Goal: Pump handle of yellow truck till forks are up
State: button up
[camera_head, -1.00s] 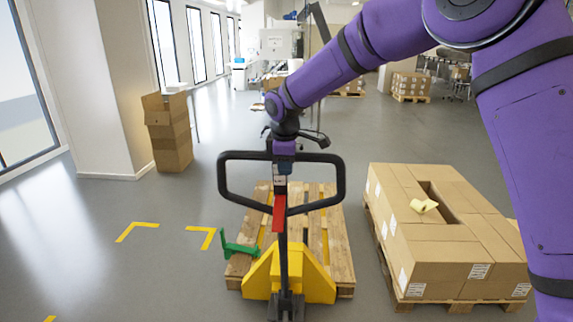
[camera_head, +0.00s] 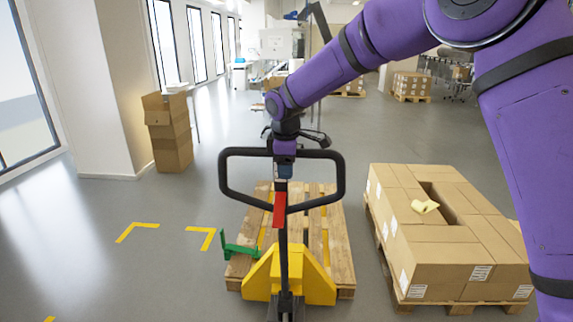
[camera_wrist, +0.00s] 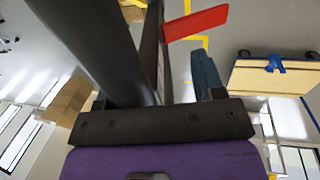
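The yellow pallet truck (camera_head: 319,285) stands at the near end of a wooden pallet (camera_head: 343,250). Its black loop handle (camera_head: 339,184) stands upright on a dark shaft, with a red lever (camera_head: 279,209) in the middle. My gripper (camera_head: 284,168) is at the middle of the handle's top bar, pointing down. In the wrist view the black handle (camera_wrist: 100,45) lies against the gripper's palm. A blue-grey finger (camera_wrist: 207,76) shows on the right, and the other finger is mostly hidden. Whether the fingers clamp the bar is unclear. The truck's forks are hidden at the pallet.
Cardboard boxes (camera_head: 440,262) stand on a pallet at the right, with a pale yellow item on top. A green bracket (camera_head: 239,250) is beside the truck. A tall carton (camera_head: 170,145) stands at the left. Floor with yellow marks (camera_head: 137,229) is clear at the left.

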jog(key=shift+a, duration=0.1)
jog(key=v, duration=1)
jog(key=s+d+r+m, duration=0.4)
jog(key=s+d+r, duration=0.3)
jog(key=d, duration=0.3)
jog(key=s+d+r+m+t, duration=0.2)
jog(key=s+d+m, duration=0.6)
jog(key=s+d, duration=0.95)
jog(key=s+d+f+m, duration=0.2)
jog(key=s, duration=0.4)
jog(key=s+d+f+m+t, duration=0.1)
jog(key=s+d+f+m, duration=0.1)
jog(key=s, duration=0.5)
jog(key=shift+f+m, duration=0.45)
jog(key=shift+m, duration=0.15)
